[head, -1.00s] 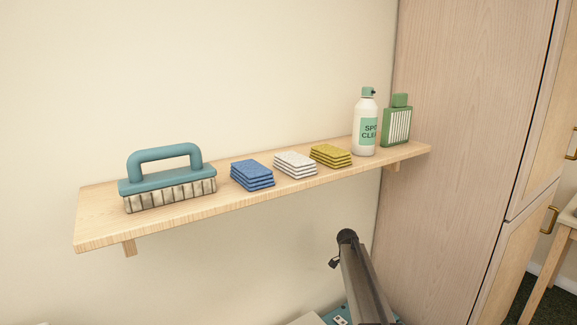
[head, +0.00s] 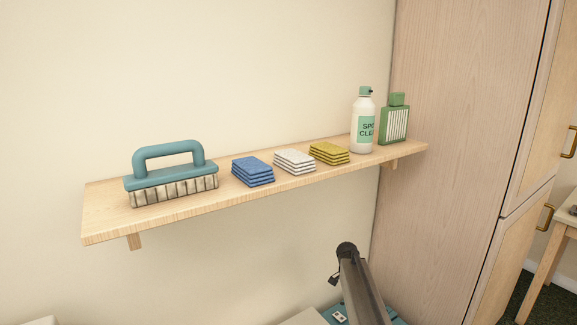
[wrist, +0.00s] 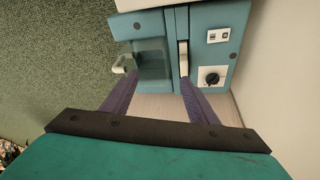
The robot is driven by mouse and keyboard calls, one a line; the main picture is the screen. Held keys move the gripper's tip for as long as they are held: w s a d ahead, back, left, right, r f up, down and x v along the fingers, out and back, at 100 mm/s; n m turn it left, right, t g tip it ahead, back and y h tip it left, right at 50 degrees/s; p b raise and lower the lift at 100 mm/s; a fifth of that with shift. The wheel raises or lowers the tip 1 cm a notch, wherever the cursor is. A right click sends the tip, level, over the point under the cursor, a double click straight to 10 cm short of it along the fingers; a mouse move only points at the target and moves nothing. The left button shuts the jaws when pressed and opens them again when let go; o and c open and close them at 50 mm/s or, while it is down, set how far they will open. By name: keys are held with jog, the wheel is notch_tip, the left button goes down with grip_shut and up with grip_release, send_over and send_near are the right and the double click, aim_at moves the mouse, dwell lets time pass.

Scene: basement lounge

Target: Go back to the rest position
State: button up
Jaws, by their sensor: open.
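My gripper (wrist: 160,103) shows in the wrist view, with its two purple fingers apart and nothing between them. It points toward a teal machine (wrist: 215,45) with a dark knob and a white lever. The fingertips overlap the machine's lower edge in the picture; I cannot tell whether they touch it. In the head view only a grey link of my arm shows at the bottom, below the shelf, and my gripper is out of sight there.
A tall wooden cabinet (head: 450,120) stands at right. Green carpet (wrist: 50,60) lies left in the wrist view.

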jog(key=s+a+f+n+y, duration=0.15)
jog(key=s+a+n, duration=0.3)
jog(key=s, duration=0.55)
jog(key=s+a+f+n+y, duration=0.1)
jog(key=s+a+f+n, duration=0.3)
jog(key=s, duration=0.5)
jog(key=s+a+f+n+y, duration=0.1)
jog(key=s+a+n, duration=0.1)
jog(key=s+n, duration=0.6)
jog(key=s+f+m+g+p, duration=0.1)
jog(key=s+f, duration=0.5)
jog(key=s, duration=0.7)
jog(key=s+f+m+g+p, duration=0.1)
jog(key=s+f+g+p, duration=0.3)
jog(key=s, duration=0.9)
notch_tip(320, 180, down, 2)
jog(key=shift+s+a+f+g+p, duration=0.15)
jog(key=shift+s+f+g+p, duration=0.05)
jog(key=shift+s+g+p, duration=0.15)
